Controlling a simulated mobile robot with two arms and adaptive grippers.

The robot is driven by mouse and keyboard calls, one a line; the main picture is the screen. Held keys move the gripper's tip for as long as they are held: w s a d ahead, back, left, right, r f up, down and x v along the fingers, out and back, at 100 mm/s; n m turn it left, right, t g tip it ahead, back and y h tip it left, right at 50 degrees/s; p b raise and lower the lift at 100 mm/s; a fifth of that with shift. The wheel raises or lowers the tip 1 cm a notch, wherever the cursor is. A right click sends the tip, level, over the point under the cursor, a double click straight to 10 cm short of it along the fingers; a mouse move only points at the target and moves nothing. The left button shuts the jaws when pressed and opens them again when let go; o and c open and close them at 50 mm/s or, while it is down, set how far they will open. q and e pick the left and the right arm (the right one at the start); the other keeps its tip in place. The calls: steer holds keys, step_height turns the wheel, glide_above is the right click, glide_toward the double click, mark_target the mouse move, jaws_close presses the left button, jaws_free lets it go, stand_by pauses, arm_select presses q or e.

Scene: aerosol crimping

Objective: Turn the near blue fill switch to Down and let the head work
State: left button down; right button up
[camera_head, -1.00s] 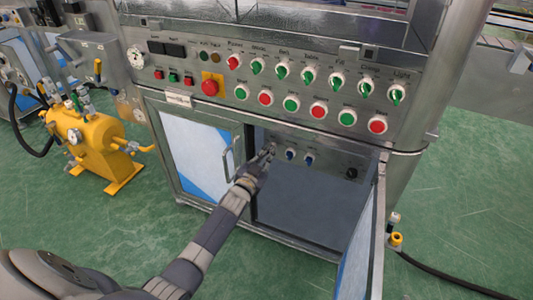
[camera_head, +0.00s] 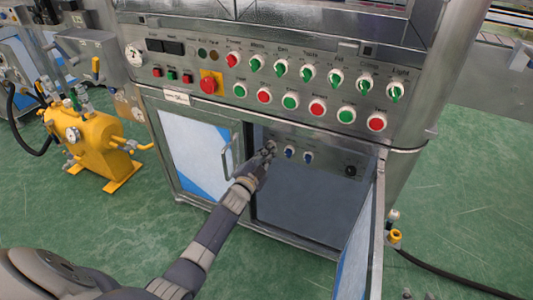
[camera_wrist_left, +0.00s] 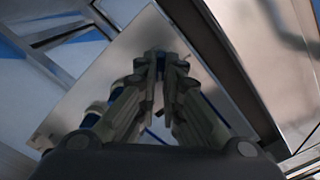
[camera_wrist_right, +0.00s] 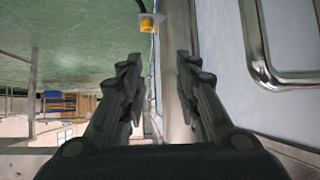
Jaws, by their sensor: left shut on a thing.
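My left gripper (camera_head: 269,149) reaches into the open lower cabinet, at the left end of the small panel. In the left wrist view its fingers (camera_wrist_left: 160,58) are shut on a small knob, taken to be the near blue fill switch. The fingers hide most of that knob, so its setting cannot be read. Two other blue switches (camera_head: 290,152) (camera_head: 308,157) stand to its right, and they also show beside the left finger in the left wrist view (camera_wrist_left: 124,86). My right gripper (camera_wrist_right: 158,62) is open and empty, away from the panel; the head view does not show it.
The open cabinet door (camera_head: 369,230) stands at the right of the opening, and a closed door (camera_head: 197,150) at the left. Above is the main panel (camera_head: 215,68) with several knobs and buttons. A black round knob (camera_head: 350,171) sits right on the small panel. A yellow machine (camera_head: 90,145) stands left.

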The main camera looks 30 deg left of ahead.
arm_select(q)
steer(key=c, duration=2)
jaws_free()
steer(key=s, duration=1.2)
steer(key=shift+d, duration=0.35)
